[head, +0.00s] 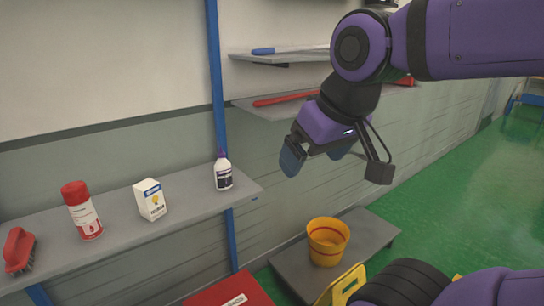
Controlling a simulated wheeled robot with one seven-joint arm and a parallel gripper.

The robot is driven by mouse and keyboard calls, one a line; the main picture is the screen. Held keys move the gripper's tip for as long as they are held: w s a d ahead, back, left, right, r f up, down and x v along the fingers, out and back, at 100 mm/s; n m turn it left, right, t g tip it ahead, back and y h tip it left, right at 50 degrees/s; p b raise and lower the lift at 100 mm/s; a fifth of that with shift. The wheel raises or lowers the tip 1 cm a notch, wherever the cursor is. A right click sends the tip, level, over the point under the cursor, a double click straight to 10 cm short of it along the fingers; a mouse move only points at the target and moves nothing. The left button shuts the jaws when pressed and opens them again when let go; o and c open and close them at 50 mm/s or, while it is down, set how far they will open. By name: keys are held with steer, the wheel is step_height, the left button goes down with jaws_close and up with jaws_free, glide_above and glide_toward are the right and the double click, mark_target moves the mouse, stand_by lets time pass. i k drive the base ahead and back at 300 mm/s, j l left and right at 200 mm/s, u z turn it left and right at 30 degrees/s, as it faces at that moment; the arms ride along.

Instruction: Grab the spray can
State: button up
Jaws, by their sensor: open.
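The spray can (83,211) is red and white with a red cap. It stands upright on the grey wall shelf (186,210) at the left, in the head view. My gripper (314,165) is open and empty, with its fingers pointing down. It hangs in the air to the right of the shelf, well apart from the can. Nothing hides the can.
A red brush (18,250) lies left of the can, and a white box (150,199) and a white bottle with a purple top (222,171) stand to its right. A blue post (217,80) rises behind the shelf. A yellow bucket (327,243) stands on a low grey platform.

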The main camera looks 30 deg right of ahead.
mark_target(76, 196)
steer(key=i+j+u, duration=0.15)
steer(key=j, duration=0.35)
steer(key=i+j+u, duration=0.15)
steer(key=i+j, duration=0.2)
steer(key=i+j+u, duration=0.15)
steer(key=j, duration=0.4)
steer(key=i, duration=0.1)
